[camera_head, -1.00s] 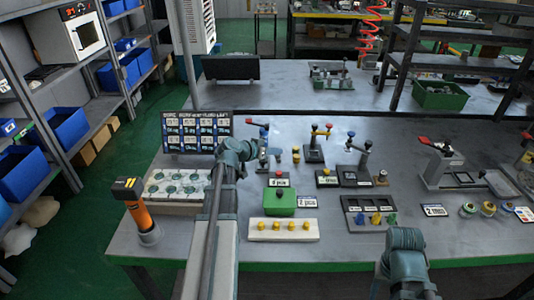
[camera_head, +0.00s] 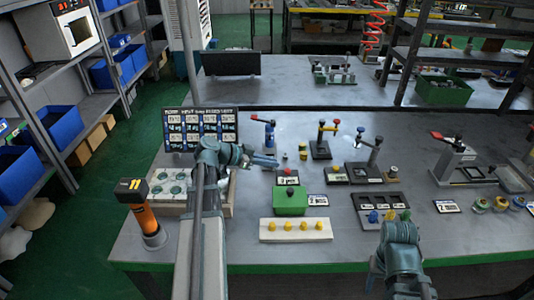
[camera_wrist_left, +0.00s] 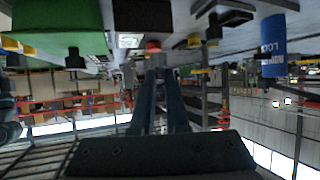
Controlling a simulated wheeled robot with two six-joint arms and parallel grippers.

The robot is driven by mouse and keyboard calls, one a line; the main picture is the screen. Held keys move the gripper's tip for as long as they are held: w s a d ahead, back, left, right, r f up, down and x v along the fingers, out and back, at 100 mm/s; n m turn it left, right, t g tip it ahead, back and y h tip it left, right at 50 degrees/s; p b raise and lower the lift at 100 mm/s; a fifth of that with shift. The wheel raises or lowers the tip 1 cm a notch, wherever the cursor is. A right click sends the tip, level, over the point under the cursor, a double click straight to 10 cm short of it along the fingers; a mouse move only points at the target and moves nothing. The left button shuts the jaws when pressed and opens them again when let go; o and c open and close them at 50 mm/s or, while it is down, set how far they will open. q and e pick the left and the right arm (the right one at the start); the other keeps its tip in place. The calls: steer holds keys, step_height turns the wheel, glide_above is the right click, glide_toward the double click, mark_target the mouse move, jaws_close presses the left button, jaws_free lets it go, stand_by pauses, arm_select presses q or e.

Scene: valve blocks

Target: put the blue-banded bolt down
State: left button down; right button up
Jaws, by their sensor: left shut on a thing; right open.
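In the head view my left gripper (camera_head: 274,162) points right, above the table. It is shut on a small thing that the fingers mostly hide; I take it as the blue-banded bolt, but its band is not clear. In the left wrist view the two fingers (camera_wrist_left: 156,72) come together beside a small reddish top (camera_wrist_left: 153,46); I cannot tell whether they touch it. My right gripper (camera_head: 398,220) is low at the front right, empty, with its fingertips largely hidden.
A tray of yellow knobs (camera_head: 296,236) lies in front. A round-holed tray (camera_head: 180,204) is left.

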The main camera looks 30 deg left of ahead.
arm_select(q)
steer(key=w+a, duration=0.2)
steer(key=w, duration=0.1)
steer(key=w+a, duration=0.2)
steer(key=w, duration=0.1)
steer(key=w+a+f+b, duration=0.1)
steer(key=w+a, duration=0.2)
steer(key=shift+w+f, duration=0.1)
steer(key=shift+w, duration=0.1)
step_height(320, 180, down, 4)
steer(key=b, duration=0.3)
steer(key=shift+d+r, duration=0.1)
steer(key=shift+r, duration=0.15)
steer(key=shift+f+b, duration=0.15)
steer(key=shift+b, duration=0.25)
steer(key=c, duration=1.2)
jaws_free()
